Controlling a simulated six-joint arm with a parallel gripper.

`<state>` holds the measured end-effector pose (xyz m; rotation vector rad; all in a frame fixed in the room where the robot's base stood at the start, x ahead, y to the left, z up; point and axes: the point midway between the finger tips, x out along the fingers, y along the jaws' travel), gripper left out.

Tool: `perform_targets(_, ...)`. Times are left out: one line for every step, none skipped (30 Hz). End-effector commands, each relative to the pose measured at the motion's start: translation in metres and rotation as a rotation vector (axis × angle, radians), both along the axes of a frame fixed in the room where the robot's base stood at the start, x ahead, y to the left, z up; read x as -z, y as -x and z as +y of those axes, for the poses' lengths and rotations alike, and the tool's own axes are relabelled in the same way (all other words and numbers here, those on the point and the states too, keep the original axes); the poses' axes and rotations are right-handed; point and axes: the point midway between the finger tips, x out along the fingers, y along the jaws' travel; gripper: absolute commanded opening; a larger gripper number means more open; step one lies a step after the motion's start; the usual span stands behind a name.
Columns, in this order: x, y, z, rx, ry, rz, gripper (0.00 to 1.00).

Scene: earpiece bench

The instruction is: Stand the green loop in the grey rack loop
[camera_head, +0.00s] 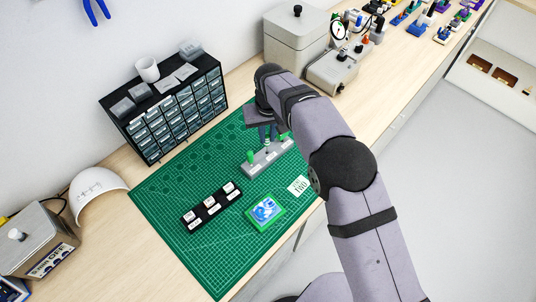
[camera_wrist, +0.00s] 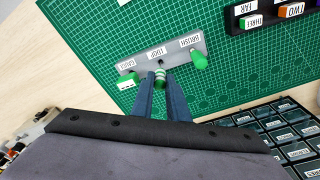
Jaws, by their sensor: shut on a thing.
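The grey rack (camera_head: 266,161) stands on the green mat under my gripper. In the wrist view the rack (camera_wrist: 178,52) has labels that seem to read GAUGE, LOOP and BRUSH. My gripper (camera_wrist: 161,80) is shut on the green loop (camera_wrist: 161,76), whose green handle end has pale bands. It is at the middle LOOP place, close by a dark hole in the rack. The loop's lower end is hidden, so I cannot tell whether it is in the hole. Green-handled pieces stand at the GAUGE place (camera_wrist: 128,80) and the BRUSH place (camera_wrist: 199,60).
A drawer cabinet (camera_head: 170,108) stands behind. A white card (camera_head: 299,186) lies near the front edge. The mat's front left is clear.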

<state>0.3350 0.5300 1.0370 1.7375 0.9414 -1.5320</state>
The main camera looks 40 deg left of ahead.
Motion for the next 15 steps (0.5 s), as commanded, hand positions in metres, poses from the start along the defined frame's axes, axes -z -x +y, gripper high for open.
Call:
perform_targets(0.002,0.0001,-0.0001,0.0,0.0,0.0,0.0)
perform_targets(0.0025,0.0,-0.0001,0.0,0.0,0.0,0.0)
perform_targets(0.0033,0.0001,-0.0002,0.0,0.0,0.0,0.0)
perform_targets(0.0039,0.0001,-0.0001,0.0,0.0,0.0,0.0)
perform_targets(0.0047,0.0001,-0.0001,0.0,0.001,0.001,0.0)
perform_targets(0.0054,0.0001,-0.0001,0.0,0.001,0.001,0.0)
perform_targets(0.006,0.0001,-0.0001,0.0,0.001,0.001,0.0)
perform_targets(0.0066,0.0001,-0.0001,0.0,0.001,0.001,0.0)
perform_targets(0.0074,0.0001,-0.0001,0.0,0.001,0.001,0.0)
perform_targets(0.008,0.0001,-0.0002,0.0,0.001,0.001,0.0)
perform_targets(0.0086,0.0001,-0.0002,0.0,0.001,0.001,0.0)
perform_targets(0.0094,0.0001,-0.0002,0.0,0.001,0.001,0.0)
perform_targets(0.01,0.0001,-0.0002,0.0,0.001,0.001,0.0)
perform_targets(0.0106,0.0001,-0.0001,0.0,0.001,0.001,0.0)
perform_targets(0.0114,0.0001,-0.0002,0.0,0.001,0.001,0.0)
